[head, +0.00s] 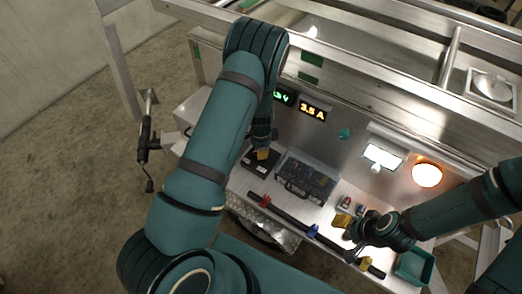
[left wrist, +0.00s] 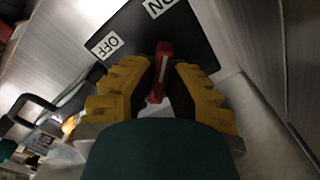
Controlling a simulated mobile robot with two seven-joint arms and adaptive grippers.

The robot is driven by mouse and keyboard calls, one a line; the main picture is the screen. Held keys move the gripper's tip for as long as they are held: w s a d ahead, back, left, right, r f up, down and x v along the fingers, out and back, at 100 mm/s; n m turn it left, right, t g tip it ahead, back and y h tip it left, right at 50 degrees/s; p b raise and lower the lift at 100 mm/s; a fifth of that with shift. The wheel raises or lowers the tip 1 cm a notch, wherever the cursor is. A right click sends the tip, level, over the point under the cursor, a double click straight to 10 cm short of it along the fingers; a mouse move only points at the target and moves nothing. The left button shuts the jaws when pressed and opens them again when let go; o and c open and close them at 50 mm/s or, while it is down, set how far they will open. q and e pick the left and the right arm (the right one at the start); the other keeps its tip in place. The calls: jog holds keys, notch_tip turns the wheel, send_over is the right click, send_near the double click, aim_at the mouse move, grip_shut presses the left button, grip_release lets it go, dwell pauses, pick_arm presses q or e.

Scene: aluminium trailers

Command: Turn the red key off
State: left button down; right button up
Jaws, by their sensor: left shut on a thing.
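The red key (left wrist: 162,72) shows in the left wrist view, between the two yellow fingers of my left gripper (left wrist: 160,82). The fingers are shut on it. It stands on a black switch box (left wrist: 130,28) with a white OFF label (left wrist: 106,46) at left and an ON label (left wrist: 158,6) at the top. The key's white line runs nearly upright in the picture. In the head view my left gripper (head: 262,155) is at the black box (head: 250,162), and the key is hidden there. My right gripper (head: 350,228) is low over the bench; its fingers are unclear.
A black bar (head: 290,217) with coloured parts runs along the bench front. A teal tray (head: 415,267) is at right. Displays (head: 313,111) and a lit orange lamp (head: 427,175) are on the metal wall.

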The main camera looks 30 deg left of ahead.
pick_arm(q)
jog(key=n, duration=0.4)
jog(key=shift+f+n+b, duration=0.1)
jog(key=shift+n+b, duration=0.3)
jog(key=n, duration=0.4)
jog(key=shift+n, duration=0.3)
jog(key=n, duration=0.4)
jog(key=shift+n, duration=2.2)
jog(key=shift+s, duration=0.1)
jog(key=c, duration=1)
grip_release()
